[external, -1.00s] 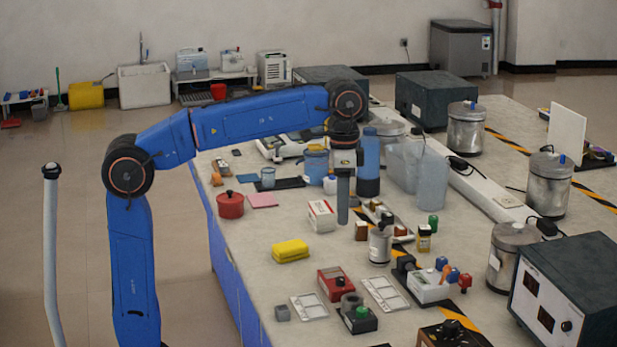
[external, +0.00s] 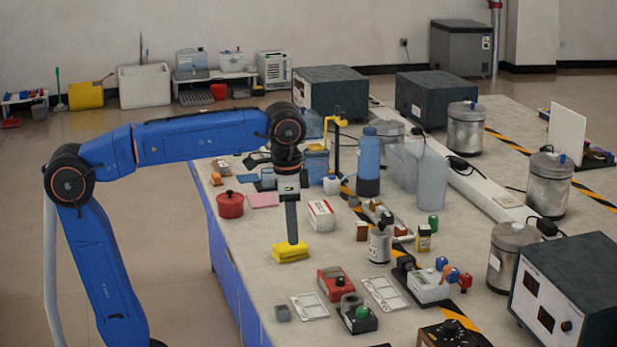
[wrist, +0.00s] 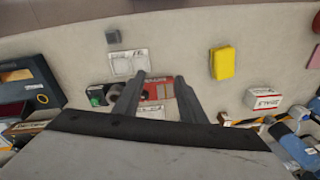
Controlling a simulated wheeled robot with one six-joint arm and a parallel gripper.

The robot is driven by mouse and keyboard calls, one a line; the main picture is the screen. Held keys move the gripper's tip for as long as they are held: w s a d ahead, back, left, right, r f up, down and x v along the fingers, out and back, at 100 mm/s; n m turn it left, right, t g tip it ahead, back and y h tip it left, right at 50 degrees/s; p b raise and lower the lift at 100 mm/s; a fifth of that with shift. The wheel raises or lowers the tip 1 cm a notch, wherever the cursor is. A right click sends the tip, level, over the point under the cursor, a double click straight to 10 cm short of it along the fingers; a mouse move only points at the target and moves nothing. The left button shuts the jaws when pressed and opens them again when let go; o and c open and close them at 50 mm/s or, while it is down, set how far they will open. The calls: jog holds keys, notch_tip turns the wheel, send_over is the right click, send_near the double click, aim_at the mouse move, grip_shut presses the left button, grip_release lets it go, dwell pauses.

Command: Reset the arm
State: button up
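My blue arm reaches over the lab bench (external: 265,310) from the left. My gripper (external: 292,242) points down and overlaps the yellow block (external: 290,252) in the external view. In the wrist view my gripper (wrist: 161,76) shows two grey fingers with a clear gap between them and nothing held. There the yellow block (wrist: 222,63) lies to the right of the fingers, apart from them. A red box (wrist: 158,90) shows on the bench beyond the gap. The exact height of the fingertips above the bench is hard to tell.
A red pot (external: 230,205), a white box (external: 321,215), a red device (external: 335,284) and a metal canister (external: 380,243) stand near my gripper. A blue bottle (external: 368,165) stands behind. A dark instrument (external: 570,295) is at front right. The bench's left edge is bare.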

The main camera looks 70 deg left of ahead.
jog(key=s+a+f+n+t, duration=0.1)
jog(key=s+f+t, duration=0.1)
jog(key=s+f, duration=0.6)
jog(key=s+a+f+n+t, duration=0.1)
jog(key=s+f+t, duration=0.1)
jog(key=s+f, duration=0.7)
notch_tip(320, 180, down, 6)
jog(key=shift+r+n+h, duration=0.1)
jog(key=shift+n+h, duration=0.2)
jog(key=shift+n, duration=0.1)
jog(key=shift+c, duration=0.7)
